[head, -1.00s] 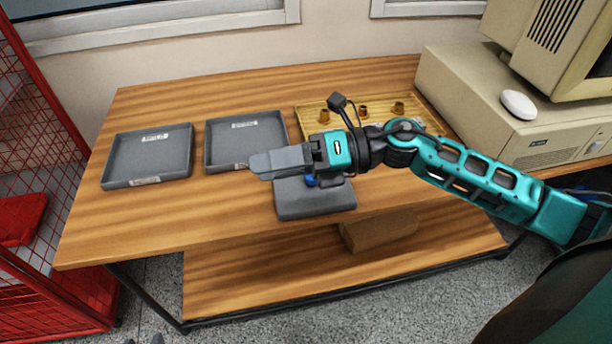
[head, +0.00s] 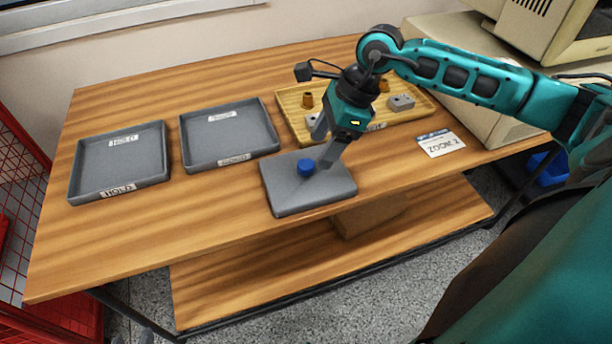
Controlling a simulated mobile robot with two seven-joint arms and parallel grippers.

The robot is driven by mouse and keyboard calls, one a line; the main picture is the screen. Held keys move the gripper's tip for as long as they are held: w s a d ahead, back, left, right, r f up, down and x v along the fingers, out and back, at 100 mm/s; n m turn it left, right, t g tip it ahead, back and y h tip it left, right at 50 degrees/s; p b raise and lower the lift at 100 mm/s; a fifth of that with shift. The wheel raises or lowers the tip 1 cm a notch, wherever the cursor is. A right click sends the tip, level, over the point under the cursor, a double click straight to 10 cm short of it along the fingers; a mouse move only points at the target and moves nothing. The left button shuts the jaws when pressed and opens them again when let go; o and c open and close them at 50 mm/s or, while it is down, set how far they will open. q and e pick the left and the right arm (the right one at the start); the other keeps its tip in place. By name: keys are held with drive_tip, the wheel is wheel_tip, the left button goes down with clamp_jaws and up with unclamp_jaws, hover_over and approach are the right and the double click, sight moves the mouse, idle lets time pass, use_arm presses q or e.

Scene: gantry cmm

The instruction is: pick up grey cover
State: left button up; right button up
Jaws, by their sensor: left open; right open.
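The grey cover (head: 312,194) is a flat grey slab with a blue knob (head: 305,167) on top. It lies on the wooden table near the front edge. My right gripper (head: 322,150) comes in from the right and points down over the back of the cover. Its two grey fingers are apart with nothing held between them. The fingertips are close to the knob, just behind and to the right of it in the picture. I cannot tell whether a finger touches the cover. My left gripper is not in view.
Two grey trays, a left one (head: 80,185) and a middle one (head: 185,150), sit on the table (head: 200,215). A yellow tray (head: 293,118) with brass pieces and grey blocks stands behind my gripper. A "ZONE 2" card (head: 440,143) lies right. A beige computer stands at the back right.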

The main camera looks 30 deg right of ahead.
sight(309, 163)
drive_tip(key=x, duration=0.5)
drive_tip(key=shift+w+a, duration=0.1)
drive_tip(key=shift+a, duration=0.2)
drive_tip(key=c, duration=1.2)
